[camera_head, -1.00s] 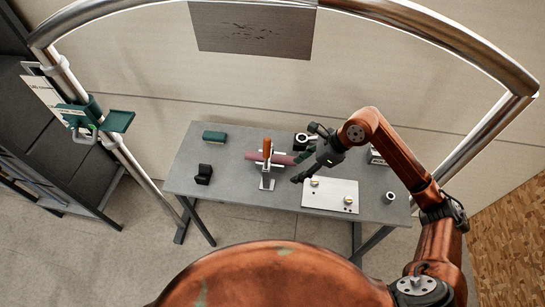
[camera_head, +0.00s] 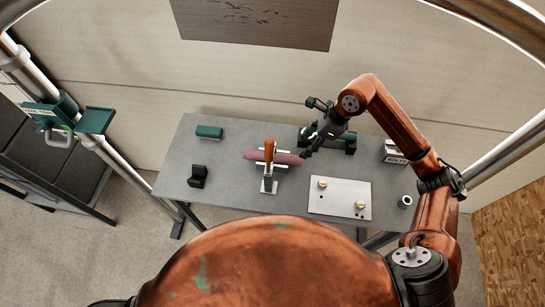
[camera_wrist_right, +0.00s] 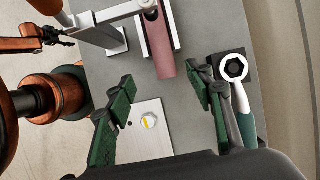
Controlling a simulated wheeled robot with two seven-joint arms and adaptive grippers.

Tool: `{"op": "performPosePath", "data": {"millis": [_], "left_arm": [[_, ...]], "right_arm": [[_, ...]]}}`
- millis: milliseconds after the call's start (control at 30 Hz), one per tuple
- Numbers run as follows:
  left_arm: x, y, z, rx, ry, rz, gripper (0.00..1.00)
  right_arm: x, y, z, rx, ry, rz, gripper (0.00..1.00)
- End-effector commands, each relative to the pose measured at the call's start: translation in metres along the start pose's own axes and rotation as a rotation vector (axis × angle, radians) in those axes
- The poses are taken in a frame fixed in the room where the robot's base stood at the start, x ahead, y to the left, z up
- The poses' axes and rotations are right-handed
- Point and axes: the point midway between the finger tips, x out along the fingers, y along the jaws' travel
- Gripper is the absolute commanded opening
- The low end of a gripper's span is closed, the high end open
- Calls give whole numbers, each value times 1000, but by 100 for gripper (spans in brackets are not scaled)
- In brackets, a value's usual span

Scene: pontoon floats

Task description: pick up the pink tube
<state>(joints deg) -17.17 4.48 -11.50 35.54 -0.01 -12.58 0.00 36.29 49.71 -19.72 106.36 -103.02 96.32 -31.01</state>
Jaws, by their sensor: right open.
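The pink tube (camera_head: 288,158) lies crosswise on a pale metal support on the grey table, under a clamp with an orange handle (camera_head: 268,149). In the right wrist view, the tube (camera_wrist_right: 160,45) points its free end toward my right gripper. My right gripper (camera_head: 310,128) is open and empty, near the tube's right end and toward the back of the table. In the right wrist view its green-padded fingers (camera_wrist_right: 162,78) appear on either side of the tube's end; the depth gap is unclear. My left gripper is not in view.
A pale plate (camera_head: 340,198) with knobs lies right of the clamp. A wrench with a ring end (camera_wrist_right: 234,68) rests on a black block beside the right finger. A green block (camera_head: 209,132) and a black holder (camera_head: 198,176) stand at the left. A small ring (camera_head: 405,201) sits at the right edge.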

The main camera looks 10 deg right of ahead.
Motion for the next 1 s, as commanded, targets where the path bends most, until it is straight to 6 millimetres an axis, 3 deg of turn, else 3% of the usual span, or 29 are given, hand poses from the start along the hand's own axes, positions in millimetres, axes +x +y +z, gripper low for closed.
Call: {"op": "performPosePath", "data": {"millis": [33, 133, 333, 600, 1000], "left_arm": [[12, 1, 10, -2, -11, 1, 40], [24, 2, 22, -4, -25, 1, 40], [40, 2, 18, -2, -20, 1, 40], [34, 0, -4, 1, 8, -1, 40], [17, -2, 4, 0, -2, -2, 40]], "right_arm": [[12, 0, -7, 4, 1, 0, 49], [22, 0, -14, 8, 2, 0, 49], [39, 0, -21, 11, 2, 1, 49], [62, 1, -20, 11, -1, 3, 49], [111, 0, -26, 9, 0, 4, 49]]}}
